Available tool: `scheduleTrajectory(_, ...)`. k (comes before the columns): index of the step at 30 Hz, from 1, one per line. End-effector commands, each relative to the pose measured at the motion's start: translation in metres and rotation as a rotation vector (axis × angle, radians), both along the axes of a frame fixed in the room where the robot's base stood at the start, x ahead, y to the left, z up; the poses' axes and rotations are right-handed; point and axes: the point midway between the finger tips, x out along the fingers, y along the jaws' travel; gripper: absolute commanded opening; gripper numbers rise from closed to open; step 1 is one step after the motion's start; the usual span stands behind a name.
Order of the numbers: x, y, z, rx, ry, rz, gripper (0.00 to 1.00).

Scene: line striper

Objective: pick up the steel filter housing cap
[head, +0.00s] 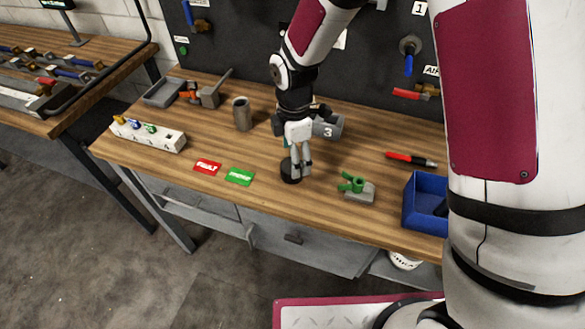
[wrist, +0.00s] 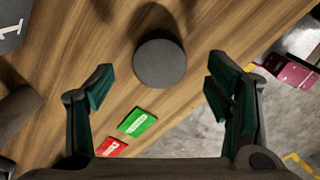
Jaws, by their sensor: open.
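A dark grey round piece, which looks like the filter housing cap (head: 287,174), stands on the wooden workbench near its front edge. In the wrist view the cap (wrist: 160,63) shows as a flat round top ahead, between the lines of the two fingers. My gripper (head: 300,172) points down at the cap, and its fingers hide part of it in the head view. In the wrist view my gripper (wrist: 160,88) is open and empty, with one finger to each side. I cannot tell the exact height of the fingertips over the bench.
Red (head: 207,167) and green (head: 240,176) tags lie left of the cap. A green-handled valve (head: 356,187) and a blue bin (head: 411,206) stand to the right. A grey block marked 3 (head: 328,127) and a brownish cylinder (head: 242,114) stand behind.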

Motion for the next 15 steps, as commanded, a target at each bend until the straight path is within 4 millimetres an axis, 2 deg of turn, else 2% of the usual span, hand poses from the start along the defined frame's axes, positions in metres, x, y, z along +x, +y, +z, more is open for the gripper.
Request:
scheduleTrajectory(9, -0.003, 0.005, -0.035, -0.001, 0.003, 0.0, 0.73)
scheduleTrajectory(15, -0.002, 0.004, -0.05, 0.0, 0.0, 0.0, 0.73)
